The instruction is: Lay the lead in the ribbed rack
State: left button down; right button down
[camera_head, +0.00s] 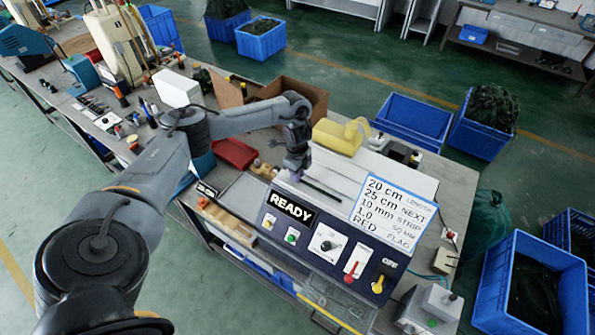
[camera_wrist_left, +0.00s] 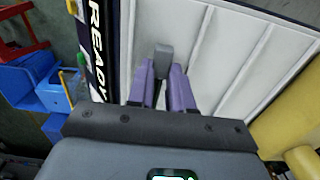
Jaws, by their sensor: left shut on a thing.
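The ribbed rack (camera_head: 345,165) is a pale panel with raised ribs, behind the sloping control box. Its ribs also show in the left wrist view (camera_wrist_left: 225,50). My left gripper (camera_head: 296,174) is low over the rack's left part, behind the READY sign. In the left wrist view its purple fingers (camera_wrist_left: 166,82) are shut on a small grey block, which looks like an end of the lead (camera_wrist_left: 164,57). The rest of the lead is hidden there. A dark thin strip (camera_head: 322,190) lies beside the gripper; I cannot tell if it belongs to the lead. My right gripper is not in view.
The control box (camera_head: 335,240) with knobs stands in front of the rack, its white sign (camera_head: 393,208) at the right. A yellow object (camera_head: 341,137) is just behind the rack. A red tray (camera_head: 234,153) and cardboard box (camera_head: 300,93) stand left and behind.

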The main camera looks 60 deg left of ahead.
pick_arm(q)
jog(key=shift+f, duration=0.1)
jog(key=c, duration=0.9)
grip_release()
jog(key=shift+c, duration=0.2)
